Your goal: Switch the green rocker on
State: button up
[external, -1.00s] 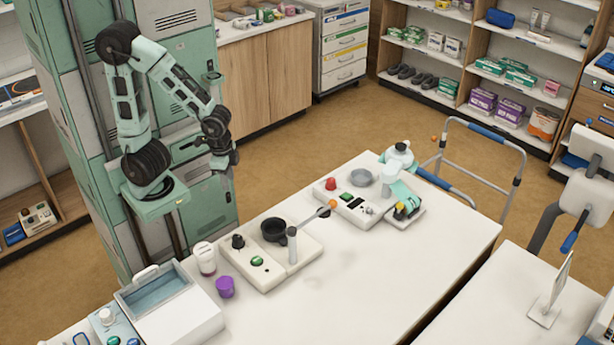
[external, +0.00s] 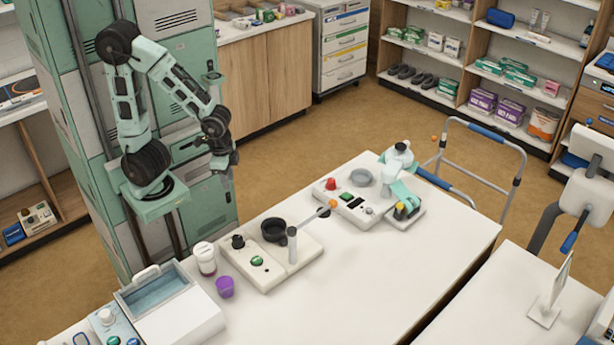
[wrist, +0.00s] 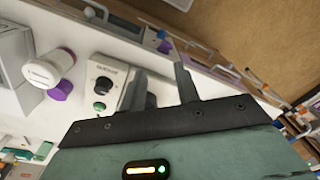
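The green rocker (external: 346,197) is a small green rectangle on a white control box (external: 330,199), beside a red button (external: 331,184) and a dark display. I cannot tell whether it is on or off. I cannot make it out in the wrist view. My gripper (external: 226,178) hangs in the air beyond the table's far edge, left of the box and well apart from it. In the wrist view my gripper (wrist: 160,72) has its two fingers spread, with nothing between them.
A white jar (external: 206,258) and purple cup (external: 225,287) stand left. The table's right front is clear.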

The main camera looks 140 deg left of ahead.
jog(key=shift+w+a+r, duration=0.1)
jog(key=shift+w+a, duration=0.05)
jog(key=c, duration=0.5)
jog(key=w+a+r+p, duration=0.1)
jog(key=w+a, duration=0.1)
jog(key=a, duration=0.1)
jog(key=w+a+r+m, duration=0.1)
jog(key=w+a, duration=0.1)
jog(key=w+a+r+m+p, duration=0.1)
jog(key=w+a, duration=0.2)
jog(key=shift+a+r+y+p, duration=0.3)
jog(key=shift+r+y+p, duration=0.05)
jog(key=shift+r+y, duration=0.05)
grip_shut()
jog(key=w+a+m+p, duration=0.1)
jog(key=w+a+m, duration=0.1)
jog(key=w+a, duration=0.2)
jog(key=w+a+m+t+h+p, duration=0.1)
jog(key=w+a, duration=0.3)
jog(key=a, duration=0.6)
jog(key=w+a+m+t+p, duration=0.1)
jog(key=w+a+m+p, duration=0.1)
jog(key=a, duration=0.6)
jog(key=shift+w+r+m+p, duration=0.3)
jog(key=shift+w+p, duration=0.25)
jog(key=shift+w, duration=0.65)
